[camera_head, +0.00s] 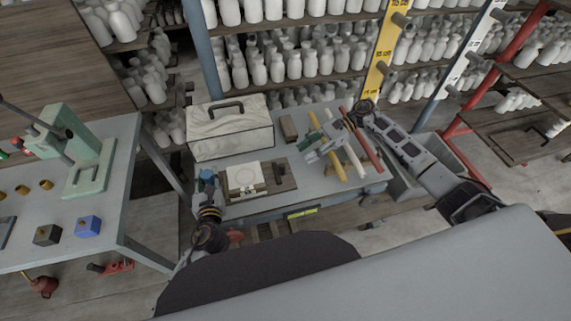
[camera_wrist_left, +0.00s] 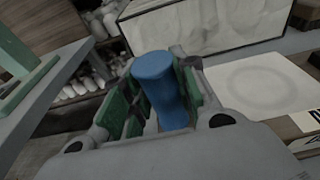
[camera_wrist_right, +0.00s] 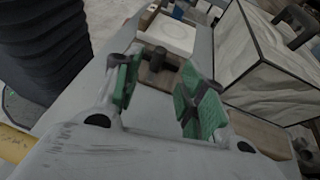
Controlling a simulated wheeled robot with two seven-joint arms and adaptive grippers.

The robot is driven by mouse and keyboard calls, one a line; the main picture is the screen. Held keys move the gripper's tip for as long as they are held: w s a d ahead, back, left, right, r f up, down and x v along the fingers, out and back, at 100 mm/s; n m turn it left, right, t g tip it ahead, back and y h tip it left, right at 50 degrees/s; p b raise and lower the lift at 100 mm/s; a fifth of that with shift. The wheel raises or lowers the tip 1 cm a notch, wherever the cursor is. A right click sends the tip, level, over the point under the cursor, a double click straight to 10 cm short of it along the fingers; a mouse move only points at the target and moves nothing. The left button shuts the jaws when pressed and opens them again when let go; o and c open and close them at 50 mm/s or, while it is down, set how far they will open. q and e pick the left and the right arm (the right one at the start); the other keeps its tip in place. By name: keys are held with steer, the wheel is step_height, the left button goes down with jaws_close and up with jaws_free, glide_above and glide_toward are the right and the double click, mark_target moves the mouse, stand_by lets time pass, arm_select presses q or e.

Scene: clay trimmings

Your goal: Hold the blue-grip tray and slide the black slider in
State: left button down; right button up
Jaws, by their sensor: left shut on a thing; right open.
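The tray (camera_head: 226,194) with the blue grip (camera_head: 207,174) stands at the left of the grey table, with a pale square slab (camera_head: 243,177) on it. My left gripper (camera_head: 208,182) is shut on the blue grip, which also shows upright between the green pads in the left wrist view (camera_wrist_left: 160,85). The black slider (camera_head: 279,171) is at the tray's right side, on dark wood; its black knob also shows in the right wrist view (camera_wrist_right: 155,57). My right gripper (camera_head: 313,150) is open and empty, to the right of the slider and apart from it, with its fingers pointing toward it.
A marbled box (camera_head: 230,133) with a black handle stands behind the tray. A wooden block (camera_head: 288,128) lies to its right. Yellow (camera_head: 328,147), white and red bars (camera_head: 368,145) lie under and beside my right gripper. A side table (camera_head: 120,190) with a green press is at left.

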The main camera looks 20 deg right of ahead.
mark_target(280, 170)
steer(key=x, duration=0.9)
steer(key=shift+c, duration=0.5)
steer(key=shift+r, duration=0.1)
jaws_close()
